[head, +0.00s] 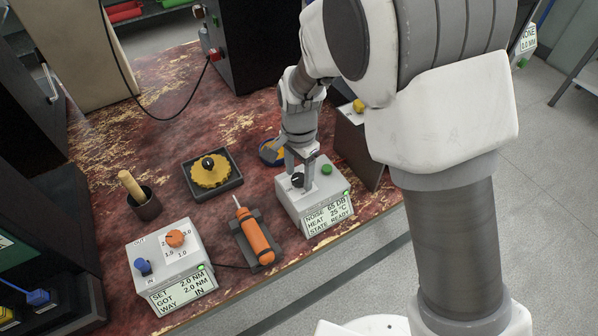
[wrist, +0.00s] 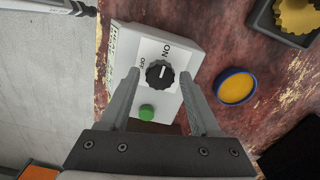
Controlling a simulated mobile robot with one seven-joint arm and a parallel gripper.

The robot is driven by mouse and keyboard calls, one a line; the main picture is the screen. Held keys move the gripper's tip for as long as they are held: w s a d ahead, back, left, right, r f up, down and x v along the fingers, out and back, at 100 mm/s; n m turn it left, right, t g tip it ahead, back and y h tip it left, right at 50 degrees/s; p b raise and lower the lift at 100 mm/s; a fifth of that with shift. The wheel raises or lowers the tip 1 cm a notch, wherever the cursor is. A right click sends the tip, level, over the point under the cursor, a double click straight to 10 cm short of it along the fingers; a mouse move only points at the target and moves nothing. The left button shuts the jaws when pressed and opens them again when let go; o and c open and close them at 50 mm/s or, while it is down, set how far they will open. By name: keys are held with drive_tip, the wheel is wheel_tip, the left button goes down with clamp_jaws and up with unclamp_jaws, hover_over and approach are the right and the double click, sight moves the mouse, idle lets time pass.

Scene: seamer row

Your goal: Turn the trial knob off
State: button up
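The trial knob (wrist: 159,73) is black with a white pointer line. It sits on a white control box (head: 318,192) whose screen reads NOISE 65 DB, HEAT 25 °C, STATE READY. In the wrist view the pointer is directed toward the ON mark (wrist: 167,51), and the OFF mark (wrist: 142,63) lies to its left. My gripper (head: 299,174) is over the box, pointing down at the knob. Its fingers are apart, one on each side of the knob, with visible gaps in the wrist view. In the head view the knob (head: 297,179) is partly hidden by the fingers.
A green button (wrist: 146,112) sits beside the knob. Left of the box are an orange tool (head: 255,237), a tray with a yellow gear (head: 211,172), and a second control box (head: 168,258). A blue-rimmed yellow disc (wrist: 237,87) lies close by. The table edge is in front.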

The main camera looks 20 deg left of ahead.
clamp_jaws()
drive_tip(key=shift+n, duration=0.3)
drive_tip(key=n, duration=0.3)
drive_tip(key=shift+n, duration=0.3)
drive_tip(key=n, duration=0.4)
drive_tip(key=shift+n+p, duration=0.3)
drive_tip(key=n, duration=0.4)
drive_tip(key=shift+n, duration=0.3)
drive_tip(key=shift+n+p, duration=0.5)
drive_tip(key=shift+n, duration=1.7)
